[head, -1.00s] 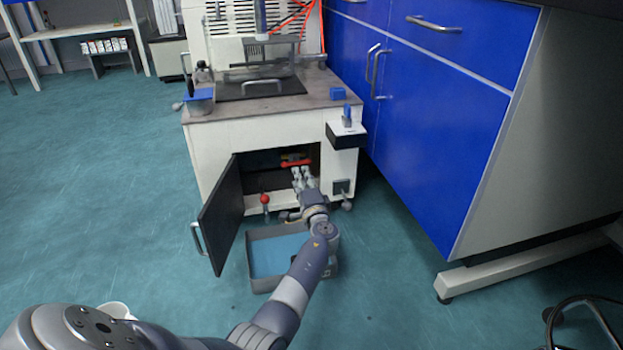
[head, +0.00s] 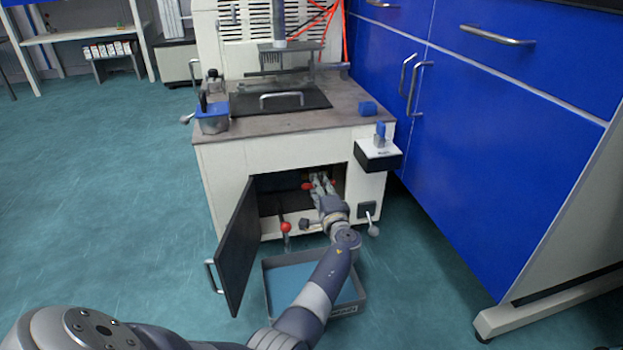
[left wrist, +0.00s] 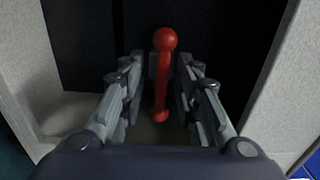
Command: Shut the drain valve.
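A red handle (head: 307,186) shows inside the open lower compartment of the machine, partly hidden by my left gripper (head: 320,181). In the left wrist view a red lever with a round knob (left wrist: 163,75) stands between the two fingers of my left gripper (left wrist: 162,103), with a gap on each side. The gripper is open and I see no contact. A second lever with a red ball (head: 286,227) is at the compartment's front lower edge. Which of these belongs to the drain valve is not labelled. My right gripper is not in view.
The black compartment door (head: 238,250) hangs open at the left. A grey tray with a blue inside (head: 335,309) sits on the floor below my left arm. Blue cabinets (head: 470,140) stand close at the right. The floor at the left is clear.

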